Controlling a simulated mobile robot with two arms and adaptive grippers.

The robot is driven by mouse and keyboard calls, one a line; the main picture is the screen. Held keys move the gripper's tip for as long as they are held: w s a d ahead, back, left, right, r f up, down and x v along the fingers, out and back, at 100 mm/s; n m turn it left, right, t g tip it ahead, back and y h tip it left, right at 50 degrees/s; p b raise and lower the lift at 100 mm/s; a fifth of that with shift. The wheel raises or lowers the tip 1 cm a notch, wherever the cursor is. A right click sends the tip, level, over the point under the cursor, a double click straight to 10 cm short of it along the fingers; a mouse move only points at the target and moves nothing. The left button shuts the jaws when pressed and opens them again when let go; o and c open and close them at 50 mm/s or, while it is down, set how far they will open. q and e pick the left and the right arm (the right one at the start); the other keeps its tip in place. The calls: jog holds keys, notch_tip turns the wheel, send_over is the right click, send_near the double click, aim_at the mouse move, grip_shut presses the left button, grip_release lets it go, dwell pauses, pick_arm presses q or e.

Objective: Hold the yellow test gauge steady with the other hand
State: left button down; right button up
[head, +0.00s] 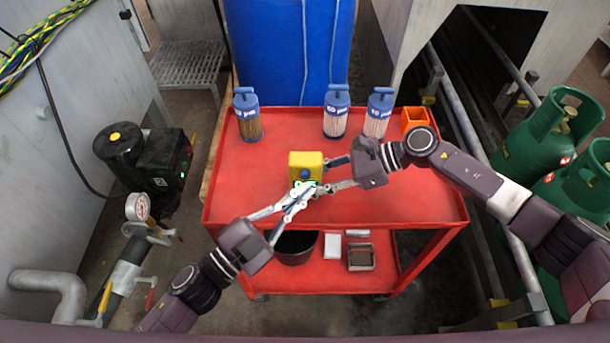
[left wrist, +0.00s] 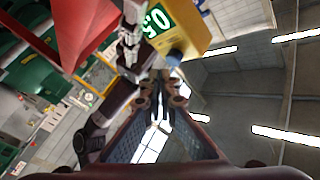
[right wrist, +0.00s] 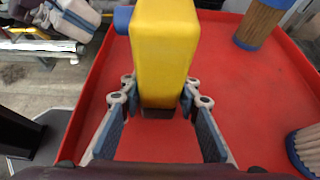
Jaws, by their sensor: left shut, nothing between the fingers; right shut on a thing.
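The yellow test gauge (head: 306,160) is a yellow block with a blue knob on its near face, over the red cart top. My right gripper (right wrist: 160,92) is shut on its lower part from the right; in the head view the right fingers (head: 328,172) reach it sideways. My left gripper (head: 302,192) is shut and empty, its tips just in front of and below the blue knob. In the left wrist view the gauge (left wrist: 192,30) shows a green 0.5 label and the knob (left wrist: 174,57) just beyond the left fingertips (left wrist: 160,88). Contact there is unclear.
Three blue-capped filter cylinders (head: 247,115) (head: 336,112) (head: 378,114) stand along the back of the red cart (head: 420,195). An orange bin (head: 414,117) is at its back right corner. The lower shelf holds a black bucket (head: 296,248) and small boxes. Green gas bottles (head: 540,135) stand right.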

pick_arm(q)
jog(key=shift+w, duration=0.45)
jog(key=shift+w, duration=0.45)
dwell(0.8)
jog(key=shift+s, duration=0.9)
jog(key=s, duration=0.5)
dwell(0.7)
